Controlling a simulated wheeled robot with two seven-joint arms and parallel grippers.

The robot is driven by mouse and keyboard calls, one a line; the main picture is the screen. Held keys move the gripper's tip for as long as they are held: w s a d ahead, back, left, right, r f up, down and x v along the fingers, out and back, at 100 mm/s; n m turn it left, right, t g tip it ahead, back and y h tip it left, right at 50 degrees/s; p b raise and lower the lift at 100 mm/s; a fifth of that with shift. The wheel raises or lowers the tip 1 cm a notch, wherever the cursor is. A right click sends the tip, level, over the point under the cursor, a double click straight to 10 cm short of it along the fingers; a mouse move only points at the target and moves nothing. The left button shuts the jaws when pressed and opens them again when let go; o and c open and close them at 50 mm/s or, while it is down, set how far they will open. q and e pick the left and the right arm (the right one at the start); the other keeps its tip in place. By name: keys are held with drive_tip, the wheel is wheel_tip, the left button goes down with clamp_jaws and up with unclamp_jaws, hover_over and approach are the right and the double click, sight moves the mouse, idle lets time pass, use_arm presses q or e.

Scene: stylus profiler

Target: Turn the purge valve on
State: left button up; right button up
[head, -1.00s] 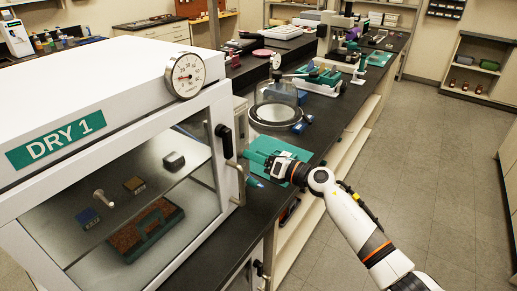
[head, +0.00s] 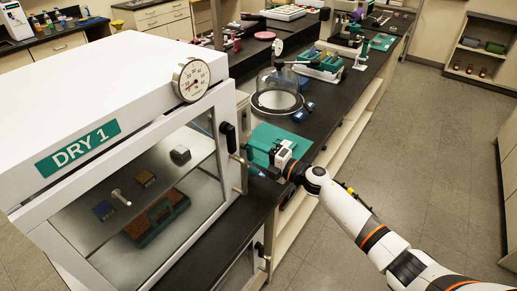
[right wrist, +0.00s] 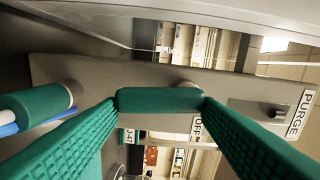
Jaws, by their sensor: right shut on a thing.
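The purge valve's green lever handle (right wrist: 160,101) shows in the right wrist view, in front of a grey metal plate (right wrist: 100,72). The plate bears an OFF label (right wrist: 197,129) below the handle and a PURGE label (right wrist: 299,113) at its right end. The handle lies roughly along the plate. My right gripper (right wrist: 160,103) is shut on the handle, with a ribbed green finger at each end. In the head view my right gripper (head: 262,163) is beside the right side of the white DRY 1 cabinet (head: 110,85), and the handle is hidden there. My left gripper is out of view.
The dial gauge (head: 191,80) sits on the cabinet's upper edge. A green mat (head: 288,135) lies on the black bench beside my right gripper, with a glass bell jar (head: 277,93) behind it. The floor (head: 440,130) to the right is clear.

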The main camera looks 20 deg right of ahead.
drive_tip(key=shift+m, duration=0.6)
drive_tip(key=shift+s+f+p, duration=0.1)
drive_tip(key=shift+p, duration=0.2)
drive_tip(key=o, duration=1)
drive_tip(key=b+v, duration=0.3)
drive_tip(key=v, duration=0.9)
